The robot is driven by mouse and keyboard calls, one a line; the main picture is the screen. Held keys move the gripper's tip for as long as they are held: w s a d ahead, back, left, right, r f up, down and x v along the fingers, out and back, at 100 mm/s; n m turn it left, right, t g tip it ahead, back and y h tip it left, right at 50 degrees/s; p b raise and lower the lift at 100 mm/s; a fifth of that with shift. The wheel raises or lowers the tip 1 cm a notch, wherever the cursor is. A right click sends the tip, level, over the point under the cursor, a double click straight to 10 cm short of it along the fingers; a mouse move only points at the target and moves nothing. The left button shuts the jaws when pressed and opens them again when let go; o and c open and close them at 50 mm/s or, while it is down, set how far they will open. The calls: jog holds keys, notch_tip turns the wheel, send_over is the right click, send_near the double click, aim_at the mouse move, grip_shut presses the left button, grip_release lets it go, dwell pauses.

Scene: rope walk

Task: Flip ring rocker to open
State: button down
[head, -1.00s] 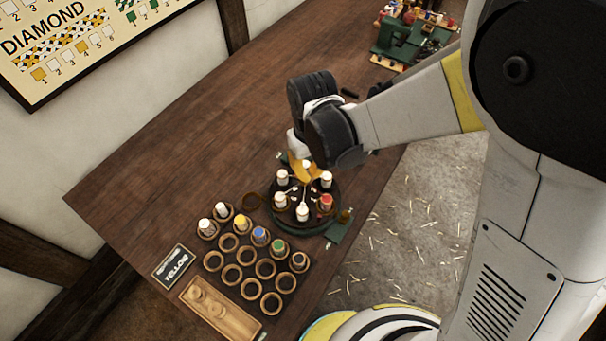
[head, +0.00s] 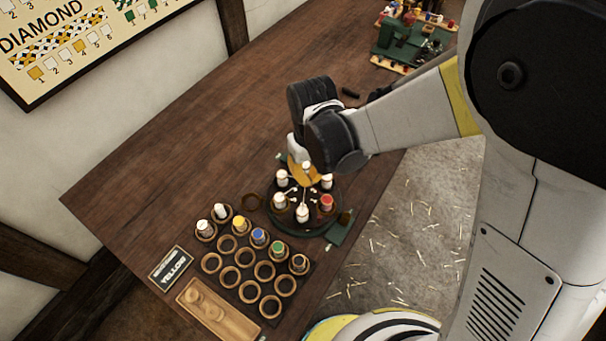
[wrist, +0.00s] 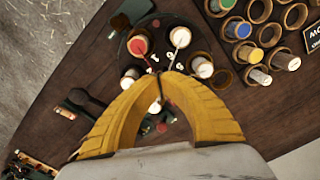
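The round dark braiding stand (head: 300,230) has a green base and carries several upright white bobbins and a red-topped bobbin (head: 326,203). The stand also shows in the wrist view (wrist: 125,57). My gripper (head: 303,178) is over its far side, pointing down. In the wrist view its yellow fingers (wrist: 160,77) arch together over the stand, tips almost meeting, with no object clearly held. I cannot pick out the ring rocker for certain. A dark lever-like part (wrist: 84,104) with a green piece sits beside the stand in the wrist view; my arm mostly hides that area in the head view.
A rack of wooden rings (head: 245,265) with several coloured bobbins stands in front left. A YELLOW sign (head: 170,268) and a wooden tray (head: 215,312) are nearby. A green device (head: 405,42) is at the far end. The table's back left (head: 190,150) is clear.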

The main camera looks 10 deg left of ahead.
jog(key=shift+r+p, duration=2.8)
jog(key=shift+r, duration=1.2)
jog(key=d+r+m+t+y+b, duration=0.1)
jog(key=d+r+m+t+b, duration=0.35)
jog(key=d, duration=0.85)
jog(key=s+d+r+m+t+b, duration=0.1)
jog(key=s+d+b, duration=0.1)
jog(key=d, duration=0.4)
jog(key=s+d+r+m+t+h+b, duration=0.1)
jog(key=s+d+m+b, duration=0.1)
jog(key=d, duration=0.4)
jog(key=shift+s+d+r+t+b, duration=0.25)
jog(key=shift+s+d+t+b, duration=0.1)
jog(key=shift+s, duration=0.4)
